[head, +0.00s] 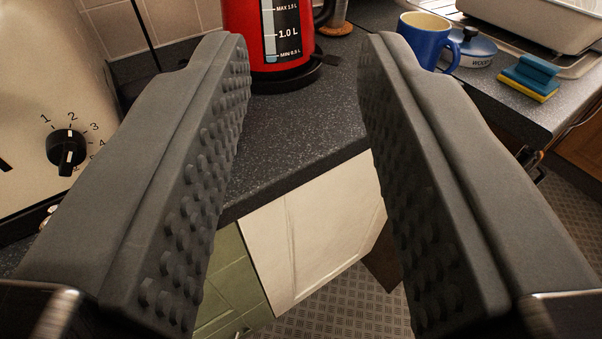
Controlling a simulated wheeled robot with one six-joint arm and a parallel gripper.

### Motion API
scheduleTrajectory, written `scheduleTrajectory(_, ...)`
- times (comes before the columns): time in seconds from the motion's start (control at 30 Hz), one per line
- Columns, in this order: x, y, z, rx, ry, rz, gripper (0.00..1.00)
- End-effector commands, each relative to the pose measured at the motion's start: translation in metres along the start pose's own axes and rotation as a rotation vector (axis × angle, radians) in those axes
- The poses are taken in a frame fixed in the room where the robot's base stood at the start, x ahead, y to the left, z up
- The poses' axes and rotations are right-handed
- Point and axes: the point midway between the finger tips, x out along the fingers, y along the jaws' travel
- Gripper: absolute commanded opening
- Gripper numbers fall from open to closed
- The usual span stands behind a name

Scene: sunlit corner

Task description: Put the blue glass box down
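My gripper (302,60) is open, with its two grey studded fingers wide apart. Nothing is between the fingers. I see no blue glass box in this view. The gripper reaches over the front edge of a dark speckled countertop (300,120), with a red kettle beyond the fingertips.
The red kettle (240,35) stands on its black base. A cream appliance (50,90) with a black dial is at the left.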

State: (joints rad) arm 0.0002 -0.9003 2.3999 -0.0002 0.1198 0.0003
Motion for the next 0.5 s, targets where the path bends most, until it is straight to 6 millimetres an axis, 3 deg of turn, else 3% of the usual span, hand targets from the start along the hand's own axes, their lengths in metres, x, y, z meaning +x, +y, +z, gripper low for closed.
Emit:
scheduleTrajectory(0.27, 0.009, -0.002, -0.003, -0.009, -0.035, -0.006, 0.3)
scheduleTrajectory(0.5, 0.053, -0.013, -0.018, -0.064, -0.24, -0.042, 0.3)
